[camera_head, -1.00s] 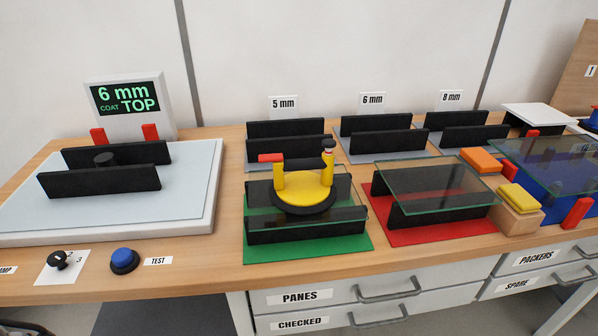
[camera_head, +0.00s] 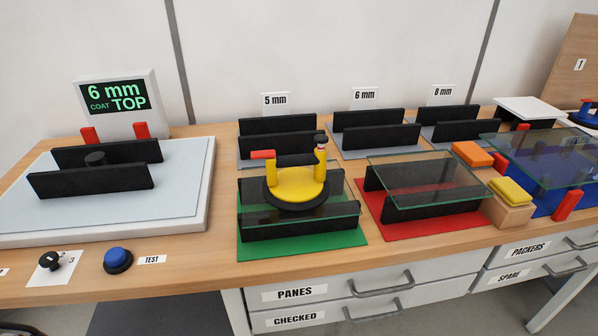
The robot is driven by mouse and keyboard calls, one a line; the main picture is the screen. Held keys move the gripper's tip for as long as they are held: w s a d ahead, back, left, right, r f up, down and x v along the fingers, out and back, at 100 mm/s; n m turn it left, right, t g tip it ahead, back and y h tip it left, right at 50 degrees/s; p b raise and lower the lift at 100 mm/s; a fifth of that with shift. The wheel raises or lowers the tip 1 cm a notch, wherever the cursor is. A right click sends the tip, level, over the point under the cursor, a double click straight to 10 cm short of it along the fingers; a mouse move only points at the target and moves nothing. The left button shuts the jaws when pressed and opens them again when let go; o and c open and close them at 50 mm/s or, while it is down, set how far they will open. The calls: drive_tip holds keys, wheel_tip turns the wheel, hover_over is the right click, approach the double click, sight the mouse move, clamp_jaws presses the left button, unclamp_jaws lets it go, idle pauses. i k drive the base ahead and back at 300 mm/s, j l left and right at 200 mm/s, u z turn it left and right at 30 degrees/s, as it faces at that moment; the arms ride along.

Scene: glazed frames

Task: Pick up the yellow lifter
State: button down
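The yellow lifter (camera_head: 297,185) has a round yellow body on a black suction pad, two yellow posts, a dark handle bar across them and a red lever at its left. It sits upright on a glass pane (camera_head: 340,213). That pane rests on black slotted supports over the green mat (camera_head: 258,250), in the middle of the bench. My gripper is not in view.
A second pane (camera_head: 425,182) lies on black supports over the red mat (camera_head: 385,226) to the right. Orange and yellow blocks (camera_head: 510,190) stand beside it. The tester (camera_head: 120,105) reads "6 mm COAT TOP". Racks labelled 5, 6 and 8 mm stand behind.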

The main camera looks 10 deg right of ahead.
sight(292, 189)
drive_tip(key=l+u, duration=0.15)
drive_tip(key=u, duration=0.7)
drive_tip(key=l+u, duration=0.35)
drive_tip(key=l, duration=0.15)
drive_tip(key=l+u, duration=0.35)
drive_tip(key=l, duration=0.15)
drive_tip(key=k+l, duration=0.1)
drive_tip(key=l, duration=0.25)
drive_tip(key=l+u, duration=0.1)
drive_tip(key=l, duration=0.25)
drive_tip(key=k+l, duration=0.15)
drive_tip(key=l, duration=0.2)
drive_tip(key=k+l+u, duration=0.1)
drive_tip(key=l, duration=0.25)
